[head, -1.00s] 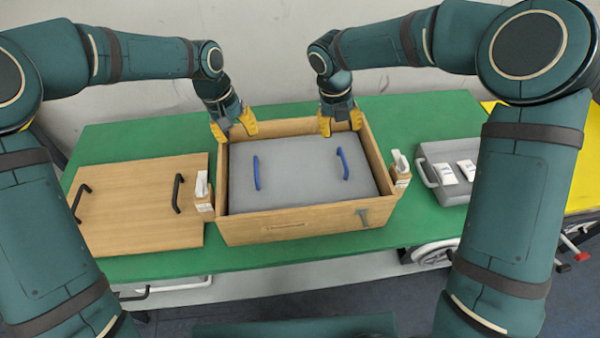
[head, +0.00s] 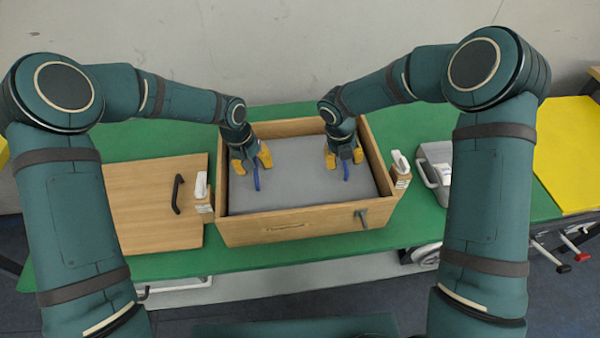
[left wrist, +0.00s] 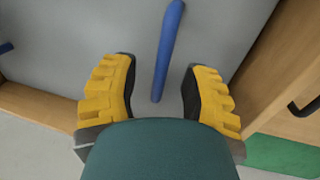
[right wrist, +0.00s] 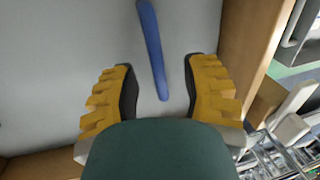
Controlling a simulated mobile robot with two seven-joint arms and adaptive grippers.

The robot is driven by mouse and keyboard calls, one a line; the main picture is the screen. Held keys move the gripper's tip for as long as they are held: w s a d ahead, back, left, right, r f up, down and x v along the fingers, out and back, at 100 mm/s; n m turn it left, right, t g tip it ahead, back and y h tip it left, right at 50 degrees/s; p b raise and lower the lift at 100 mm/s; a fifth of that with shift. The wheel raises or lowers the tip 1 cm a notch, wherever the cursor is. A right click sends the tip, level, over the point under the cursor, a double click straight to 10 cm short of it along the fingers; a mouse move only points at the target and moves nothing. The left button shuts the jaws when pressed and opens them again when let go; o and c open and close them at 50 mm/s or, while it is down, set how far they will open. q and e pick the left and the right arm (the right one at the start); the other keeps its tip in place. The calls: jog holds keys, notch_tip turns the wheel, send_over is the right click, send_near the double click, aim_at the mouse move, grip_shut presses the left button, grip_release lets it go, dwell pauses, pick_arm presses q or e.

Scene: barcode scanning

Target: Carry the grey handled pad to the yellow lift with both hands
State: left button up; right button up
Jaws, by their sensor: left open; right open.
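The grey pad (head: 300,188) lies inside the open wooden box (head: 250,236). It has two blue handles, left (head: 256,178) and right (head: 346,170). My left gripper (head: 253,164) is open, its yellow fingers on either side of the left handle, which shows between them in the left wrist view (left wrist: 167,55). My right gripper (head: 345,160) is open, its fingers on either side of the right handle, seen in the right wrist view (right wrist: 152,50). Neither gripper is closed on its handle. The yellow lift (head: 568,155) stands at the right, beyond the green table.
A grey case (head: 436,160) is partly hidden by my right arm.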

pick_arm(q)
jog(key=shift+d+f, duration=0.1)
jog(key=shift+f, duration=0.4)
pick_arm(e)
jog(key=shift+f, duration=0.45)
pick_arm(q)
grip_shut()
pick_arm(e)
jog(key=shift+d, duration=0.1)
grip_shut()
